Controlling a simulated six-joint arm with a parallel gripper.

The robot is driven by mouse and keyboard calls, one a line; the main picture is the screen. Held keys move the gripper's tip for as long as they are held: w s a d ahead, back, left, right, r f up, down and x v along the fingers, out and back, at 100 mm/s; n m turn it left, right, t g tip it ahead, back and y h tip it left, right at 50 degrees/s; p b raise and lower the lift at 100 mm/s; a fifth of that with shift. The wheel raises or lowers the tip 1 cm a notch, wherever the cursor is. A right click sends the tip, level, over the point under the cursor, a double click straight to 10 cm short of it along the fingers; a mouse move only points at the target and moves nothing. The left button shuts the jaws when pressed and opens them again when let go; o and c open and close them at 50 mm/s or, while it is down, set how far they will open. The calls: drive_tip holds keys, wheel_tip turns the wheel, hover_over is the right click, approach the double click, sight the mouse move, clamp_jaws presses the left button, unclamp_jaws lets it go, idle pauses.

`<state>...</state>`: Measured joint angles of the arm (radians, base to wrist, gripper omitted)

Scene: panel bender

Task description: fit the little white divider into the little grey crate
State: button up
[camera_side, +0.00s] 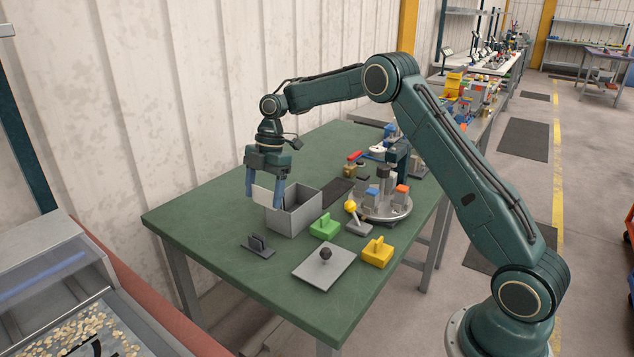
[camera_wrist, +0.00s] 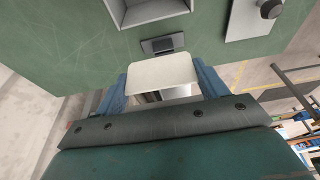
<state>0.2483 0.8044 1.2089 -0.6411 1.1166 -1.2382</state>
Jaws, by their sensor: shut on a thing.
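My gripper (camera_side: 265,199) is shut on the little white divider (camera_side: 262,194), which it grips between its two blue fingers. In the wrist view the divider (camera_wrist: 162,73) spans the gap between the fingers of my gripper (camera_wrist: 162,83). The little grey crate (camera_side: 286,221) stands open on the green table. In the side view the divider overlaps the crate's left rim, raised above the table. In the wrist view the crate (camera_wrist: 149,13) shows at the top edge, apart from the divider and partly out of frame.
A dark slotted block (camera_side: 258,247) stands in front of the crate. A grey plate with a black knob (camera_side: 322,268), a green block (camera_side: 324,228), a yellow block (camera_side: 377,253) and a loaded round turntable (camera_side: 382,213) lie to the right. The table's left part (camera_side: 190,218) is clear.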

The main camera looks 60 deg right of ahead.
drive_tip(key=d, duration=1)
drive_tip(key=shift+s+d+f, duration=0.25)
drive_tip(key=shift+f, duration=0.15)
drive_tip(key=shift+f, duration=0.2)
